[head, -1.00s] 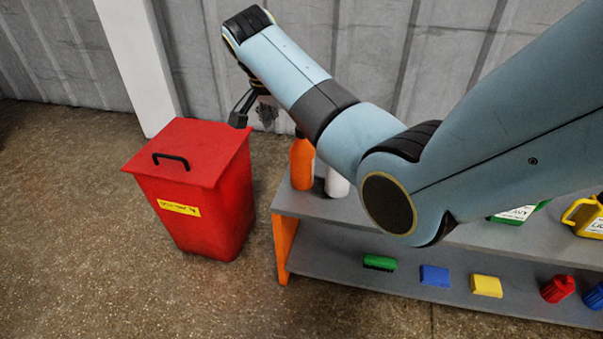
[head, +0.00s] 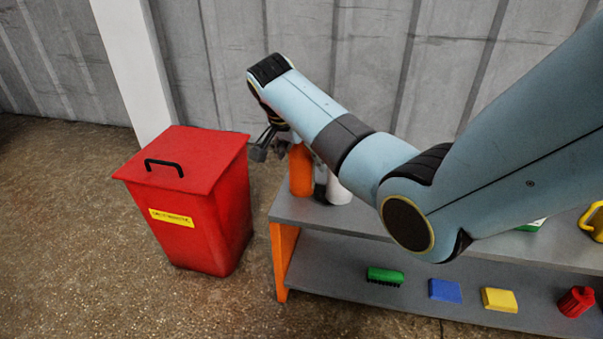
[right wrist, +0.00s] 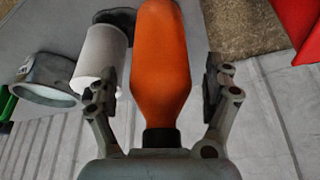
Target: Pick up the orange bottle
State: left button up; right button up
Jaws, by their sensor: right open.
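The orange bottle (head: 301,172) stands upright at the left end of the shelf's top board in the head view, its top hidden by my right arm. My right gripper (head: 268,143) is at the bottle's upper part. In the right wrist view the orange bottle (right wrist: 160,65) lies between the two spread fingers of the gripper (right wrist: 162,90). There are gaps on both sides, so the jaws are open and not closed on it. The bottle's dark cap points toward the palm. My left gripper is not in view.
A white bottle or roll (head: 338,190) stands just right of the bottle; it also shows beside the left finger (right wrist: 100,60). A grey container (right wrist: 45,80) is farther left there. A red lidded bin (head: 195,200) stands left of the shelf (head: 350,212).

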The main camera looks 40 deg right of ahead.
pick_arm(q)
jog(key=shift+w+r, duration=0.15)
jog(key=shift+r, duration=0.05)
pick_arm(e)
jog(key=shift+w+d, duration=0.1)
jog(key=c, duration=1.6)
jog(key=shift+r+p, duration=0.35)
jog(key=shift+r, duration=0.15)
jog(key=shift+c, duration=0.2)
notch_tip(320, 180, up, 5)
jog(key=p, duration=0.3)
jog(key=shift+w+r, duration=0.1)
jog(key=shift+r, duration=0.1)
pick_arm(q)
jog(key=s+a+f+g+p, duration=0.1)
jog(key=s+a+f+p, duration=0.15)
jog(key=s+f, duration=0.5)
pick_arm(e)
notch_tip(320, 180, up, 4)
jog(key=shift+f+b, duration=0.1)
jog(key=shift+b, duration=0.25)
pick_arm(q)
jog(key=s+p, duration=1.2)
jog(key=p, duration=0.2)
jog(key=shift+s+a+f+p, duration=0.4)
jog(key=shift+a+f, duration=0.05)
pick_arm(e)
notch_tip(320, 180, up, 21)
jog(key=w+t, duration=0.1)
jog(key=shift+w, duration=0.25)
